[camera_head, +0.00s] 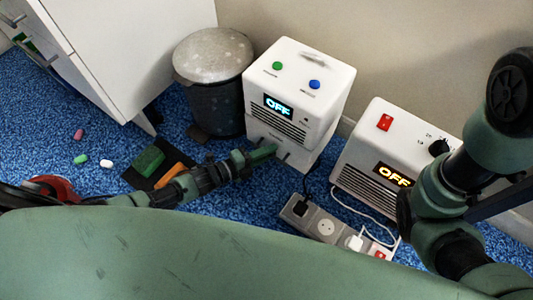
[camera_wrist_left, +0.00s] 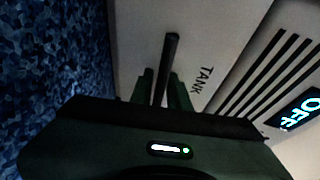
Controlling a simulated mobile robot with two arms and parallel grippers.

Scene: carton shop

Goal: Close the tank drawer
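The white machine (camera_head: 310,80) with green and blue buttons and a lit OFF display stands on the carpet. Its tank drawer (camera_head: 301,158) is the lower white part and seems to stick out a little. The drawer front (camera_wrist_left: 205,35), marked TANK, and its dark upright handle (camera_wrist_left: 171,50) show in the left wrist view. My left gripper (camera_head: 275,150) is at the drawer front. In the wrist view its two fingers (camera_wrist_left: 161,82) are apart, one on each side of the handle, with a light gap visible. I cannot tell if they touch it. My right gripper is out of view.
A grey bin (camera_head: 210,85) stands left of the machine. A second white unit (camera_head: 390,150) with an OFF display stands right. A power strip (camera_head: 325,224) with cables lies in front.

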